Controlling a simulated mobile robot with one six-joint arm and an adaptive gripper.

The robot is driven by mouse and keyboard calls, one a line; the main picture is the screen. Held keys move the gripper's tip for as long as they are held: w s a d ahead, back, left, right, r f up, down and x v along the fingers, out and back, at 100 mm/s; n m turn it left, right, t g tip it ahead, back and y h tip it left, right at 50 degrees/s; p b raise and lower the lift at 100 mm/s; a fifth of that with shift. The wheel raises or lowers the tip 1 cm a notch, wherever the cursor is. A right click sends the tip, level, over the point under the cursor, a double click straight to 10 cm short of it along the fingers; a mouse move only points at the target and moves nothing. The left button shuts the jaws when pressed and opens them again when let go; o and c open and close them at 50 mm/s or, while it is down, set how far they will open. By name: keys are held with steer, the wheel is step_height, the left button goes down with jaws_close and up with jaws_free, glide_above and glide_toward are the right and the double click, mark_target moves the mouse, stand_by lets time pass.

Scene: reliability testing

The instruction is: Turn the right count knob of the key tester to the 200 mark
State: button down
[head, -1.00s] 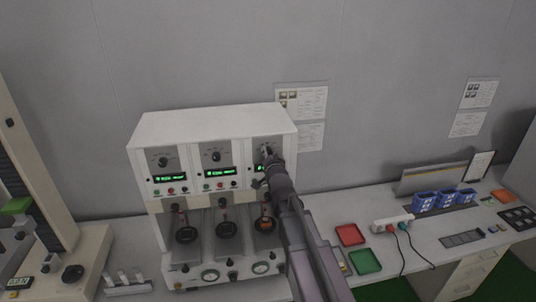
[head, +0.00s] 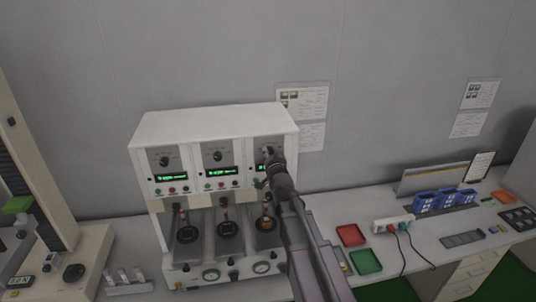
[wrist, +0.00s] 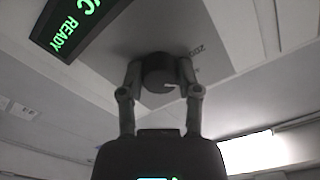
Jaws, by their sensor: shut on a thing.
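The key tester (head: 212,125) is a white box with three panels, each with a knob and a green display. Its right count knob (wrist: 158,72) is a dark round knob with a pale pointer line, seen in the wrist view. My gripper (wrist: 159,76) is shut on this knob, one finger on each side. In the head view my gripper (head: 270,156) and arm cover most of the right panel and the knob. A printed mark that seems to read 200 shows beside the knob in the wrist view. The pointer line lies toward the right finger.
The left knob (head: 164,161) and middle knob (head: 217,156) are uncovered. A red tray (head: 351,236) and a green tray (head: 366,261) lie right of my arm. A tall machine stands at the left.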

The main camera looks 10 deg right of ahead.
steer(key=n, duration=0.6)
steer(key=shift+n, duration=0.3)
steer(key=shift+r, duration=0.1)
stand_by(0.3)
steer(key=shift+c, duration=1.5)
jaws_free()
steer(key=s, duration=0.7)
steer(key=shift+s, duration=0.25)
